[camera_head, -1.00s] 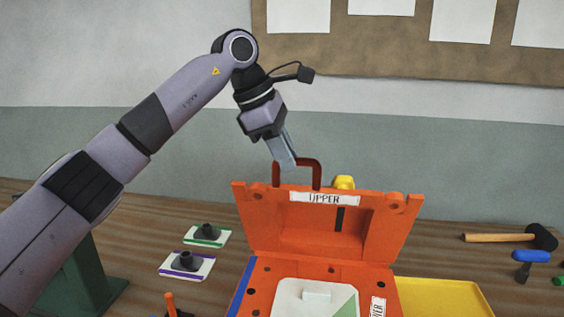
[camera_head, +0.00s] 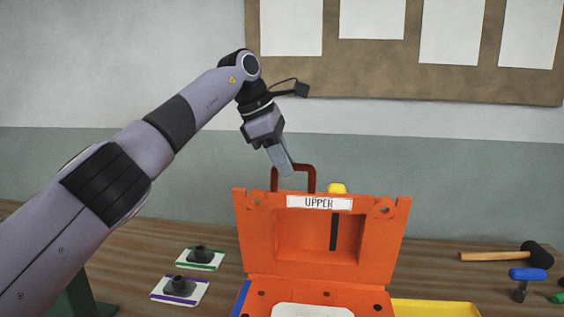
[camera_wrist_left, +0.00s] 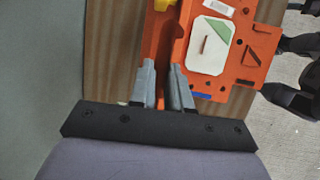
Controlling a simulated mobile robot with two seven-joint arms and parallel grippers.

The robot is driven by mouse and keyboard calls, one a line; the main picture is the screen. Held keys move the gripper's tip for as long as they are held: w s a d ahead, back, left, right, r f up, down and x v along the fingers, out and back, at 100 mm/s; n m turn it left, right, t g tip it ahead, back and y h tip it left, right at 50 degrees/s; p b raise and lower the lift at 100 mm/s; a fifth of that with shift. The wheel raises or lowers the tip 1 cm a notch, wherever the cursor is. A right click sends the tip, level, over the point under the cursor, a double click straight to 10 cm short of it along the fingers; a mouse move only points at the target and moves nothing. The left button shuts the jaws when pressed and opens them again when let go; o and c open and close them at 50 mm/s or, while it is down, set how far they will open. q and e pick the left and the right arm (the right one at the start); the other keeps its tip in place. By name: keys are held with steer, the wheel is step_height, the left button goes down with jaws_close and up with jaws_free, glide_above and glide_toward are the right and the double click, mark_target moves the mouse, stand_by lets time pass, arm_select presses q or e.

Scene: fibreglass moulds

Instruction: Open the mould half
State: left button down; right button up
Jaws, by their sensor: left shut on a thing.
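The orange mould's upper half (camera_head: 264,229), labelled UPPER, stands raised on the rear edge of the lower half (camera_head: 300,292), its hollow inner face toward me. The lower half lies flat on the bench and is cut off at the bottom of the head view; the left wrist view shows its white plate with a green corner (camera_wrist_left: 209,47). A dark red handle (camera_head: 313,180) rises behind the top edge of the upper half. My left gripper (camera_head: 286,173) is shut on this handle, its fingers pointing down. The grip itself is partly hidden in the left wrist view (camera_wrist_left: 163,75).
Two small cards with dark knobs, one green-edged (camera_head: 200,258) and one purple-edged (camera_head: 179,290), lie left of the mould. A yellow tray (camera_head: 436,308), a mallet (camera_head: 505,254) and a blue-handled tool (camera_head: 526,278) lie to its right. A yellow object (camera_head: 337,188) shows behind it.

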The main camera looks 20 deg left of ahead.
arm_select(q)
steer(key=shift+w+a+f, duration=0.35)
steer(key=shift+f, duration=0.15)
steer(key=c, duration=1.4)
jaws_free()
steer(key=o, duration=0.3)
steer(key=shift+w+f, duration=0.1)
steer(key=shift+w, duration=0.05)
steer(key=shift+w+a, duration=0.1)
steer(key=shift+w, duration=0.05)
steer(key=shift+r, duration=0.2)
steer(key=v, duration=0.7)
steer(key=shift+s, duration=0.2)
steer(key=shift+r, duration=0.1)
